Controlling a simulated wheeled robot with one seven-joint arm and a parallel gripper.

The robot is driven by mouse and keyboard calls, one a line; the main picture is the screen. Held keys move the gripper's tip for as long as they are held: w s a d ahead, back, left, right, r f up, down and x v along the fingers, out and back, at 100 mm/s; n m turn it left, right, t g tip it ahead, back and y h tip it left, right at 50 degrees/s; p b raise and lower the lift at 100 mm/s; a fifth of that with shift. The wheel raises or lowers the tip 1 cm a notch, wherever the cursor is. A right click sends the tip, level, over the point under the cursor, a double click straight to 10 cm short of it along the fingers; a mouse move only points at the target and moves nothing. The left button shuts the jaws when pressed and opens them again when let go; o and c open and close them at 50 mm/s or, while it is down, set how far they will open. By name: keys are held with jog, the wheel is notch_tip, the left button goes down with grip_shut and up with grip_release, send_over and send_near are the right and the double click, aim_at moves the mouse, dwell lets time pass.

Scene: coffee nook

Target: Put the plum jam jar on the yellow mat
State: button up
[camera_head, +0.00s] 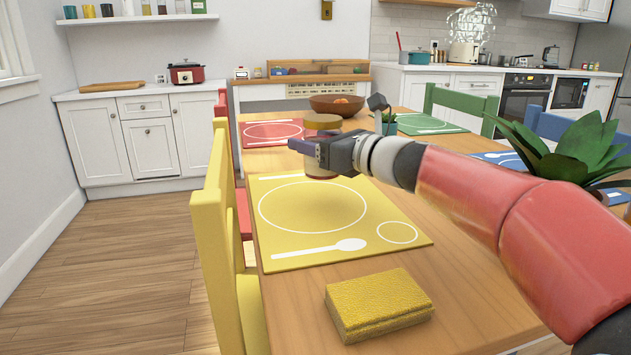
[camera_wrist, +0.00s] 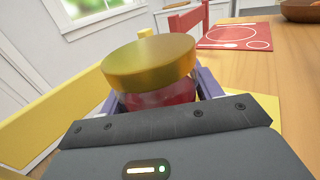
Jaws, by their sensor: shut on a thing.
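The plum jam jar (camera_head: 322,123) has a gold lid and dark red contents. It is upright in my gripper (camera_head: 312,148), over the far part of the yellow mat (camera_head: 285,240). In the wrist view the jar (camera_wrist: 152,62) stands between the purple fingers, which close on its sides below the lid. The fingers hide the middle of the jar in the head view. I cannot tell whether its base touches the mat. The mat is printed with a white plate ring, a spoon and a small circle, and its middle is bare.
A yellow sponge-like block (camera_head: 378,303) lies in front of the mat. A yellow chair (camera_head: 215,225) stands along the left table edge. The red mat (camera_head: 270,132) and a brown bowl (camera_head: 337,105) are farther back. A potted plant (camera_head: 570,150) is at right.

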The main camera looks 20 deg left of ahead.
aim_at(317, 169)
jog(key=shift+f+b, duration=0.75)
jog(key=shift+f, duration=2.05)
jog(key=shift+f, duration=0.1)
jog(key=o, duration=1.4)
jog(key=v, duration=1.1)
jog(key=shift+d, duration=0.15)
jog(key=shift+s+d, duration=0.2)
jog(key=shift+d, duration=0.1)
